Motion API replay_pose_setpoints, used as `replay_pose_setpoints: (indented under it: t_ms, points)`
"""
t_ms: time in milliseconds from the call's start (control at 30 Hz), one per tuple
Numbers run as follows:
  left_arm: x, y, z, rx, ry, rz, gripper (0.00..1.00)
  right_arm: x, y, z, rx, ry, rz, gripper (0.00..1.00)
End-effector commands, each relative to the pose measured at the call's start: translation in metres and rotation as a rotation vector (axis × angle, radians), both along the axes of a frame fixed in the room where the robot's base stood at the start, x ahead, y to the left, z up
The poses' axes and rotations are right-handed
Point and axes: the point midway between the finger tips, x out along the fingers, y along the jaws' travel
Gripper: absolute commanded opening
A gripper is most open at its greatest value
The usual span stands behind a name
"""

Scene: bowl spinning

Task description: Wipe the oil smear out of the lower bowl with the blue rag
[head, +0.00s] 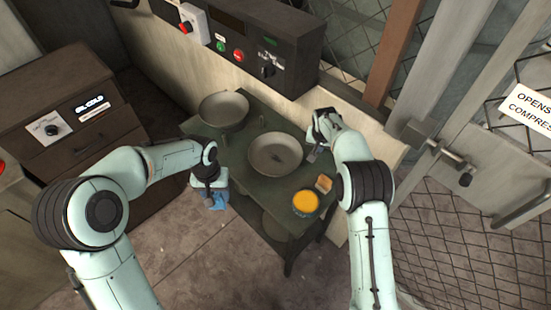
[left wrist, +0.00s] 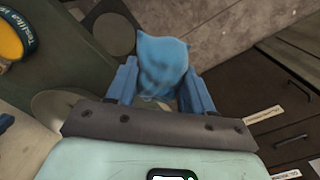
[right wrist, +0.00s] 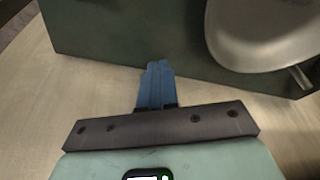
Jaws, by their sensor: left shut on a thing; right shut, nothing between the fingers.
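The blue rag (head: 217,201) hangs from my left gripper (head: 213,193), clear of both bowls and off the table's left edge. In the left wrist view the rag (left wrist: 163,62) is bunched between the blue fingers. The nearer, lower-in-picture metal bowl (head: 268,143) sits on the green table with a dark mark inside that looks like the smear. A second metal bowl (head: 222,105) sits behind it to the left. My right gripper (head: 313,156) is beside the nearer bowl's right side. In the right wrist view its fingers (right wrist: 155,85) are shut and empty.
The green table (head: 250,190) also holds an orange-topped can (head: 306,202) and a small tan block (head: 323,183) at the front right. A control box (head: 238,42) with buttons stands behind. A brown cabinet (head: 70,115) stands left. Floor is open between cabinet and table.

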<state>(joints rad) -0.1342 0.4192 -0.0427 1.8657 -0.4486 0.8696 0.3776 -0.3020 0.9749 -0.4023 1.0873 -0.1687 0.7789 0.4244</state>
Motion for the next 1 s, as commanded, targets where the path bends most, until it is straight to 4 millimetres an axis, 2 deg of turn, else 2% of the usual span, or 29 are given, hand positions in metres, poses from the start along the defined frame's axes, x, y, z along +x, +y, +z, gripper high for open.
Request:
replay_pose_setpoints:
  t_ms: [1000]
  points:
    - [-0.002,0.000,-0.003,0.000,0.003,0.000,0.27,0.000,0.000,-0.021,0.000,0.000,0.000,0.00]
